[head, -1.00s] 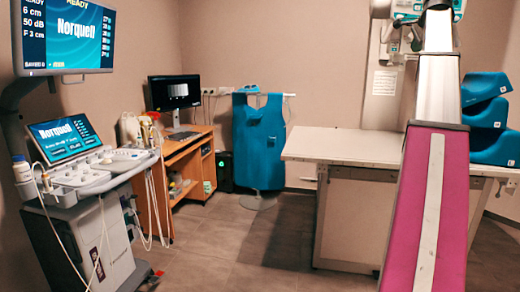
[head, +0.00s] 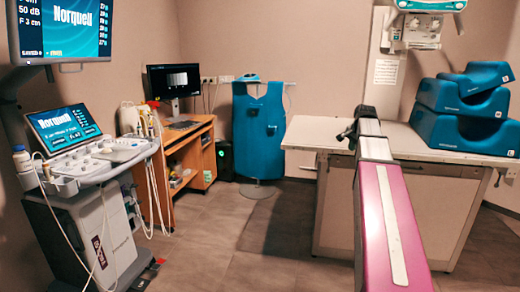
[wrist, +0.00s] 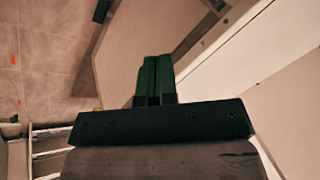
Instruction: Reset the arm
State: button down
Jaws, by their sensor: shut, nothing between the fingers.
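My arm (head: 388,220) reaches forward from the bottom right of the head view, with its far end in front of the pale table (head: 310,135). In the head view my gripper (head: 346,137) is a small dark shape at the arm's end, too small to read. In the wrist view my gripper (wrist: 154,78) shows two green fingers side by side and touching, with nothing held. The fingers appear over pale surfaces beside the tiled floor.
Blue positioning cushions (head: 465,110) are stacked on the table's right part. An ultrasound cart (head: 85,200) stands at the left, and a wooden desk (head: 190,160) behind it. A blue apron (head: 259,130) hangs on a stand. The floor (head: 220,245) between cart and table is clear.

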jog(key=s+a+f+n+g, duration=0.1)
jog(key=s+a+f+n, duration=0.2)
jog(key=s+a+f, duration=0.4)
jog(key=s+a+f+n+g, duration=0.2)
jog(key=s+a+f+n, duration=0.2)
jog(key=f, duration=1.3)
jog(key=s+a+f+n+g, duration=0.1)
jog(key=s+a+f+n, duration=0.2)
jog(key=s+a+f, duration=0.8)
jog(key=s+f, duration=0.1)
jog(key=s, duration=0.2)
jog(key=shift+s+f+n+g, duration=0.35)
jog(key=shift+n+g, duration=0.05)
dwell(0.5)
